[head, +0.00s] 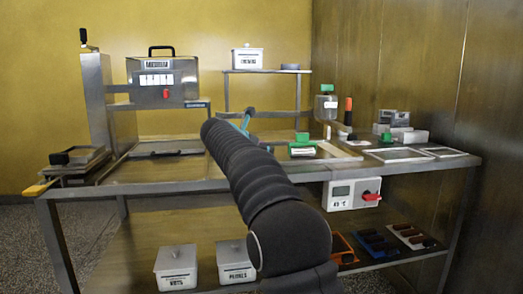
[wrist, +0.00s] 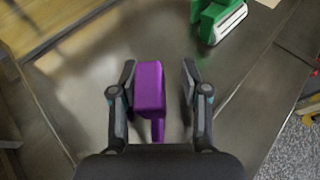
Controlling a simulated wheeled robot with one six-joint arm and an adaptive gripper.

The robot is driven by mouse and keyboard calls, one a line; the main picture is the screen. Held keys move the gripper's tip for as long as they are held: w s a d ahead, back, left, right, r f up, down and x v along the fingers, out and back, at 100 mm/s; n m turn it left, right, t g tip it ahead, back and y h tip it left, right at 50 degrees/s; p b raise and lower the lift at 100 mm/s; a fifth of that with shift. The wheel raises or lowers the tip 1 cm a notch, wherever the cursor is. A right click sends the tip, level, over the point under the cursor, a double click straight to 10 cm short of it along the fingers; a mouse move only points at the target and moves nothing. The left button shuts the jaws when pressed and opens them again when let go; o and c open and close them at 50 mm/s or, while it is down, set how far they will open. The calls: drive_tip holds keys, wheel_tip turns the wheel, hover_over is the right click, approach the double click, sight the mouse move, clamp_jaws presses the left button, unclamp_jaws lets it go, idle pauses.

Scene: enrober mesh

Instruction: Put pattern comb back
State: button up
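In the wrist view a purple block-like handle (wrist: 149,88) with a narrower part below it stands between the fingers of my gripper (wrist: 158,72). The gripper is open: the left finger is close beside the purple handle, and a clear gap shows on the right. A green-handled tool (wrist: 216,20) with a pale ridged edge lies above right of it; it also shows in the head view (head: 302,147). I cannot tell for sure which is the pattern comb. In the head view my arm hides the purple handle and most of my gripper (head: 246,122).
The steel table (head: 160,180) carries a metal machine box (head: 162,82) at left and a clear jar (head: 326,104) with a green lid at right. A white canister (head: 247,58) stands on the raised shelf. Shallow trays (head: 400,154) lie at the right.

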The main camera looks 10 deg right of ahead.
drive_tip(key=shift+r, duration=0.2)
drive_tip(key=v, duration=1.2)
drive_tip(key=shift+f, duration=0.1)
